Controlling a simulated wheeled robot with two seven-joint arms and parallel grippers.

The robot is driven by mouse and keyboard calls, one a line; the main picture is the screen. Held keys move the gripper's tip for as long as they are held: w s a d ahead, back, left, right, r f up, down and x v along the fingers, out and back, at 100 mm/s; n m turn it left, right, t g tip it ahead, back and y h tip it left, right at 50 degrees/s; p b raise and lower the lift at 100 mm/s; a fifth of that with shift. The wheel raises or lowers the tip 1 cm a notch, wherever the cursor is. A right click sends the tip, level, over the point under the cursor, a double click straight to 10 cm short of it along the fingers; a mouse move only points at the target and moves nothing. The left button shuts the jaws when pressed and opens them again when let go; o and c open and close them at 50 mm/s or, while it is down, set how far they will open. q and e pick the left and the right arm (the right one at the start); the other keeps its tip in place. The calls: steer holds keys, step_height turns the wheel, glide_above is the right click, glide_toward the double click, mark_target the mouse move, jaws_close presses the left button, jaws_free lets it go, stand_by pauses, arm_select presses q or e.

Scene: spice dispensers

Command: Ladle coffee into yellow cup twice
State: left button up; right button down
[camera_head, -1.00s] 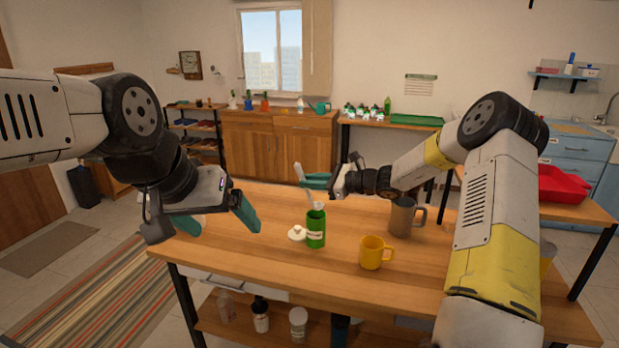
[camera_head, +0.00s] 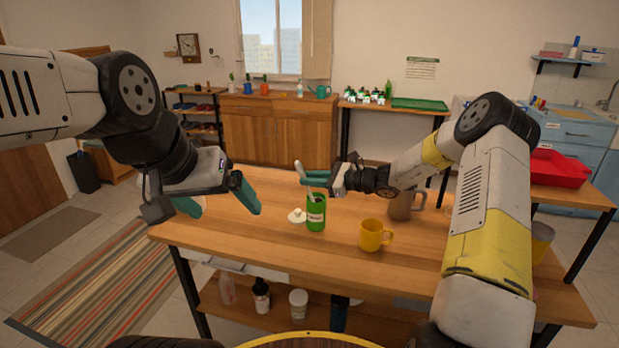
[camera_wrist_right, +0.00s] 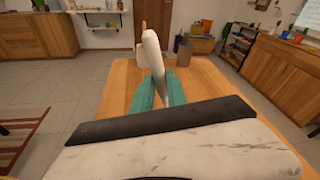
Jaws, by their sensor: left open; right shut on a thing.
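A green canister (camera_head: 316,216) with a white label stands open on the wooden table. Its white lid (camera_head: 297,216) lies just left of it. My right gripper (camera_head: 306,178) is shut on the pale handle of a ladle (camera_head: 299,167), just above the canister. The ladle slants down to the canister's mouth; its lower end is partly hidden there. The handle also stands between the teal fingers in the right wrist view (camera_wrist_right: 152,52). The yellow cup (camera_head: 371,237) stands upright to the right of the canister; its inside is unclear. My left gripper (camera_head: 224,204) is open and empty left of the canister.
A grey-brown metal mug (camera_head: 400,207) stands behind the yellow cup, near my right arm. The wooden table (camera_head: 270,252) is clear in front of the canister. Bottles and jars (camera_head: 298,303) stand on the shelf below. A red tray (camera_head: 560,170) is at the right.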

steer(key=shift+r, duration=3.5)
steer(key=shift+s+a+f+v, duration=0.15)
steer(key=shift+s+f+v, duration=0.75)
steer(key=shift+v, duration=4.4)
steer(key=shift+s+a+f+v, duration=0.2)
steer(key=shift+s+f+v, duration=0.7)
steer(key=shift+v, duration=4.45)
steer(key=shift+f, duration=3.6)
steer(key=w+a+f+m+g+h, duration=0.5)
steer(key=w+a+g+h, duration=0.2)
steer(key=w+g+h, duration=0.2)
steer(key=w+g, duration=0.2)
steer(key=w, duration=0.1)
steer(key=shift+a+f, duration=0.2)
steer(key=shift+a, duration=0.1)
steer(key=shift+w, duration=0.1)
